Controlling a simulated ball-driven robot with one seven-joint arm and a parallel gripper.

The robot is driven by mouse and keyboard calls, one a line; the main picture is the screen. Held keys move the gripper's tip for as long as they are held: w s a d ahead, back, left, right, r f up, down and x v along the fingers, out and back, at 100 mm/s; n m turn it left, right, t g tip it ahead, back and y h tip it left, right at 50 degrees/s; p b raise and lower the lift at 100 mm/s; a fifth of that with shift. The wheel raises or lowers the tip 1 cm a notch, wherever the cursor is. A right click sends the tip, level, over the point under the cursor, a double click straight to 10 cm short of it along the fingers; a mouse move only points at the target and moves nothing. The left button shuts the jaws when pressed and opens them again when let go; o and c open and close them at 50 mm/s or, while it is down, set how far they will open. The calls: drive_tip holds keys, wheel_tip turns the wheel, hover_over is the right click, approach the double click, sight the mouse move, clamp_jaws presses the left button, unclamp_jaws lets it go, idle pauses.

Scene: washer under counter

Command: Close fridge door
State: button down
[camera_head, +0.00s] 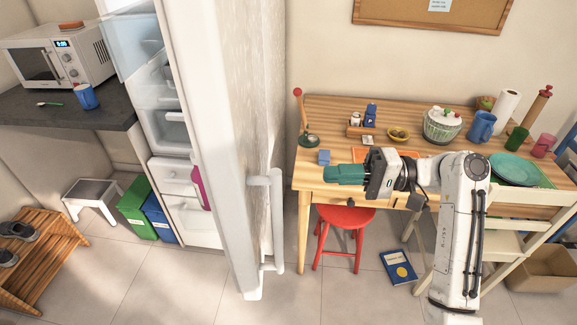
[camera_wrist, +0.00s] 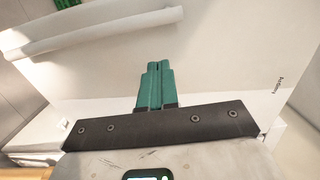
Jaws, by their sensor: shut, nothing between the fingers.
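The fridge door (camera_head: 226,130) is a tall white panel standing open, edge towards me, in the head view. Its white bar handle (camera_head: 275,225) is on the door's right-hand side. The open fridge (camera_head: 184,178) shows shelves and drawers to the left of the door. My gripper (camera_head: 328,174), with green fingers, is to the right of the handle and points left at the door. The fingers are shut and empty. In the wrist view the closed fingertips (camera_wrist: 158,66) are in front of a broad white face, with a pale bar (camera_wrist: 100,30) at upper left. I cannot tell whether they touch it.
A wooden table (camera_head: 330,115) with dishes and cups stands behind my arm. A red stool (camera_head: 345,217), a blue book (camera_head: 398,266) and a pale chair (camera_head: 500,243) are below. Floor (camera_head: 190,285) in front of the fridge is clear.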

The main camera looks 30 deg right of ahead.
drive_tip(key=p+x, duration=0.3)
drive_tip(key=x, duration=1)
drive_tip(key=shift+a, duration=0.25)
drive_tip(key=shift+w+f, duration=0.1)
